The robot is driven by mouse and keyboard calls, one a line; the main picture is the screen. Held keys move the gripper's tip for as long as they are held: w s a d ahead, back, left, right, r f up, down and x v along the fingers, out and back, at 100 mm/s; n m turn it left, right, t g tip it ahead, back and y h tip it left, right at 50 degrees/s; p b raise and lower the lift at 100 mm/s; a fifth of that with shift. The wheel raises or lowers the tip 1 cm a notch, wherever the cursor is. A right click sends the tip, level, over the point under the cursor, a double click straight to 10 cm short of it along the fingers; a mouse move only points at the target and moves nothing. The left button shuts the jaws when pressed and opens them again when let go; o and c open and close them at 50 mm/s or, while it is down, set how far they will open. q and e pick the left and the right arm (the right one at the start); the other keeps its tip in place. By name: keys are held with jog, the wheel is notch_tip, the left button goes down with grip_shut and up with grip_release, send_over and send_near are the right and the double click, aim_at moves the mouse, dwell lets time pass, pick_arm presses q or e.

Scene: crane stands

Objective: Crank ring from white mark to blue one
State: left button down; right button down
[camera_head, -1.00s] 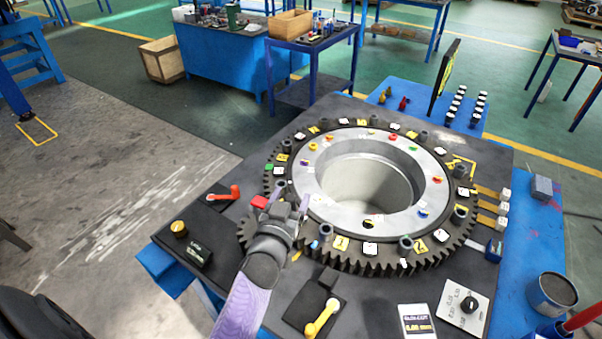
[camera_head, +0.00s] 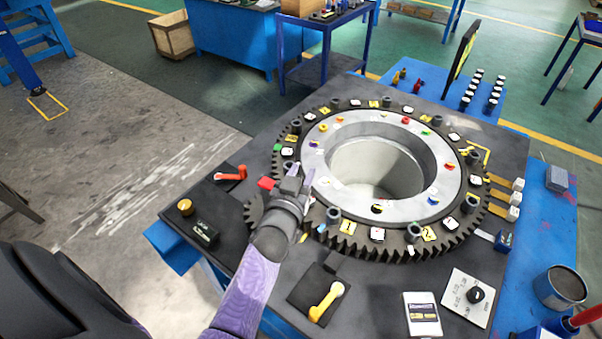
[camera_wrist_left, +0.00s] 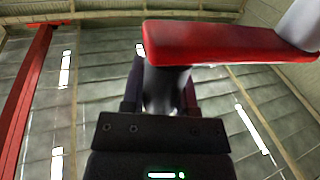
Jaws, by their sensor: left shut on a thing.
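A large dark toothed ring (camera_head: 347,243) lies flat on the black-topped stand around a pale metal hub (camera_head: 440,185). White and yellow tags and dark posts line the ring. A small blue piece (camera_head: 321,229) shows at its lower left; I cannot tell which marks are the task's white and blue ones. A small toothed gear (camera_head: 254,209) shows at the ring's left. My left gripper (camera_head: 296,182) is shut on the crank handle (camera_wrist_left: 165,88), above the ring's left edge. The red crank arm (camera_wrist_left: 230,42) crosses the left wrist view. My right gripper is not in view.
A red lever (camera_head: 230,175) and a yellow lever (camera_head: 327,300) stand on the stand's left and front. A dial panel (camera_head: 470,297) and a can (camera_head: 558,288) are at the right. An upright black panel (camera_head: 461,58) stands behind the ring.

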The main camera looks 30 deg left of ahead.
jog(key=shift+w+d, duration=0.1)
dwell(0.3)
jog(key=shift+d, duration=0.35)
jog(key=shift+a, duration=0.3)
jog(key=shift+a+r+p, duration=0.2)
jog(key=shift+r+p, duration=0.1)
jog(key=shift+p, duration=0.05)
